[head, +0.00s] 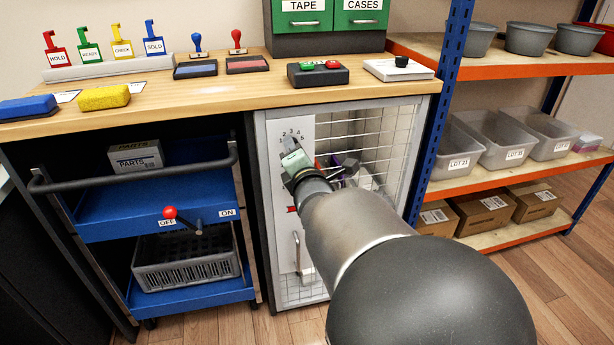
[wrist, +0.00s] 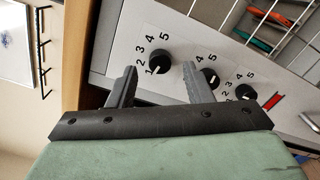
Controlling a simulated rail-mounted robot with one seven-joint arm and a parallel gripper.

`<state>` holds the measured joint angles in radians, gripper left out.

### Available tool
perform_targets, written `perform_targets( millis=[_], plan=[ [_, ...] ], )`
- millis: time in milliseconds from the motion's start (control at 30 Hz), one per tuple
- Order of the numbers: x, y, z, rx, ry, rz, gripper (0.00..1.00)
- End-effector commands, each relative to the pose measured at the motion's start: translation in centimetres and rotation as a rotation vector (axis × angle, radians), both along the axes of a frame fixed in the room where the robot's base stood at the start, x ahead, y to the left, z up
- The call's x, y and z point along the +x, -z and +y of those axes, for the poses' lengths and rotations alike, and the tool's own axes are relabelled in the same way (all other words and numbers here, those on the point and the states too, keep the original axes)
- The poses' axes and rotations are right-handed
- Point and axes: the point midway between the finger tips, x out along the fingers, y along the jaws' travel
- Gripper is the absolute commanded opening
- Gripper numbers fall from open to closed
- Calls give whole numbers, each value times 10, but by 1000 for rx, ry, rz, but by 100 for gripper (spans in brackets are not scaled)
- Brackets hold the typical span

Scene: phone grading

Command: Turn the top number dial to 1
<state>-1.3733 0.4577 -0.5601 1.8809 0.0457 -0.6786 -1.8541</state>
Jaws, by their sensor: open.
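The top dial (wrist: 160,61) is a round black knob on a white panel (head: 308,225), with numbers 1 to 5 around part of it. In the wrist view its white mark lies close to the 1. My gripper (wrist: 160,72) is open, with one grey finger on each side of the top dial and visible gaps between. Whether the fingertips reach the knob in depth is unclear. The middle dial (wrist: 209,78) is partly behind the right finger, and the lowest dial (wrist: 246,92) lies farther right. In the head view, my gripper (head: 291,158) covers the dials.
The panel is on a wire-mesh cabinet door with a handle (head: 298,253). A wooden bench (head: 225,95) overhangs it, with stamps and a button box (head: 318,75) on top. A blue cart (head: 150,220) stands left; a shelf rack (head: 432,130) stands right.

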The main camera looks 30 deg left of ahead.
Motion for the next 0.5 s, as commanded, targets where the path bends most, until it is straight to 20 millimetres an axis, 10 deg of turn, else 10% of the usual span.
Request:
perform_targets(
  millis=[500],
  plan=[
    [-83,-5,-90,-1,-1,2,46]
  ],
)
